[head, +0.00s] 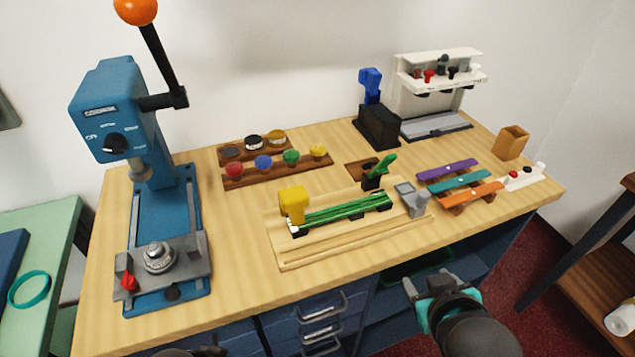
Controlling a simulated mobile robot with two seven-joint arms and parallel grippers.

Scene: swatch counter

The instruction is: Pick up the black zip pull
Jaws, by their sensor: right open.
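A small black piece (527,171), which looks like the black zip pull, sits between a red one (513,174) and a white one (540,167) on a low white holder (521,183) at the counter's right end. It is too small to make out its shape. My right gripper (428,284) is open and empty in front of the counter's front edge, well to the left of and nearer than the holder. Only a dark bit of what seems my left gripper (195,351) shows at the bottom edge; its fingers cannot be made out.
Orange, teal and purple strips (460,181) lie on a brown stand left of the holder. A tan open box (511,142) stands behind it. A white rack (437,80) with red and dark pieces is at the back. A wooden jig (284,257) holds a green zip.

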